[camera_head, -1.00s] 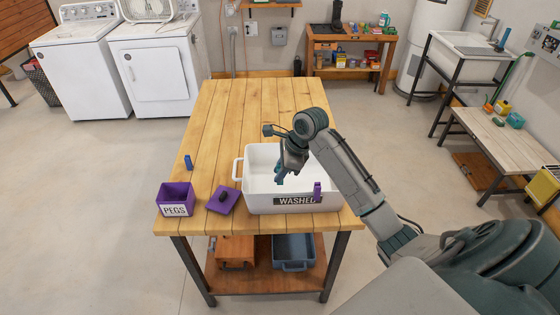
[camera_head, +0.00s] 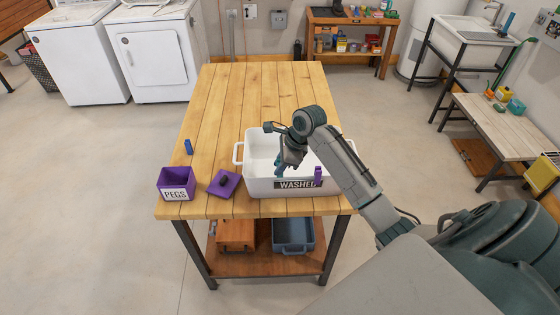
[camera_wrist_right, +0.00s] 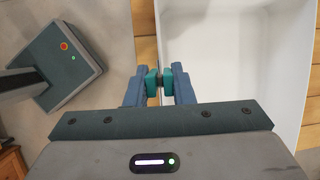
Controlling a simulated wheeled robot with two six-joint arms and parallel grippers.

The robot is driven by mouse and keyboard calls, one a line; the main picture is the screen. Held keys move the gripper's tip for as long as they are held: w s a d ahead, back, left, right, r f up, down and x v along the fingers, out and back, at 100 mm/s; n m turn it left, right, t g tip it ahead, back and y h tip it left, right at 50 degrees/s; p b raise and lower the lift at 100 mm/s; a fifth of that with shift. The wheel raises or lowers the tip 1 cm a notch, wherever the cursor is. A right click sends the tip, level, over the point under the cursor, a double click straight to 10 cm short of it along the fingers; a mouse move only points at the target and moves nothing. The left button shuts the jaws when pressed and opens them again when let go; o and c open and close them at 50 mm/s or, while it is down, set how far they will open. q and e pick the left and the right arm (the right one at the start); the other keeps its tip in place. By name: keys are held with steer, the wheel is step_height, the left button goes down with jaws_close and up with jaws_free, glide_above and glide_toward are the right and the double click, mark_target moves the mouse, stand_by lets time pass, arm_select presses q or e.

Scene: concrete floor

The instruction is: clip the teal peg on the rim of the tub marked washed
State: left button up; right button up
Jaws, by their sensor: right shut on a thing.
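The white tub marked WASHED (camera_head: 256,187) stands at the table's near edge, its label facing me. My right gripper (camera_head: 279,172) is at the tub's near rim, left of the purple peg (camera_head: 318,176) clipped there. In the right wrist view its blue fingers (camera_wrist_right: 159,84) are shut on the teal peg (camera_wrist_right: 152,85). The peg is in line with the tub wall (camera_wrist_right: 146,35), its teal sides showing at the rim. I cannot tell whether it is seated on the rim. The peg is mostly hidden by the fingers in the head view. My left gripper is not in view.
Left of the tub are a purple PEGS box (camera_head: 175,185), its purple lid (camera_head: 223,183) with a dark knob, and a blue peg (camera_head: 188,146). The wooden table (camera_head: 250,95) is clear behind. An orange box (camera_head: 236,234) and a blue-grey bin (camera_head: 293,235) sit on the lower shelf.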

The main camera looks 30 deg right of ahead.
steer(key=shift+w+d+f, duration=0.1)
steer(key=shift+w+f, duration=0.05)
steer(key=shift+f, duration=1.9)
steer(key=o, duration=1)
steer(key=shift+r, duration=3.5)
steer(key=shift+f, duration=0.1)
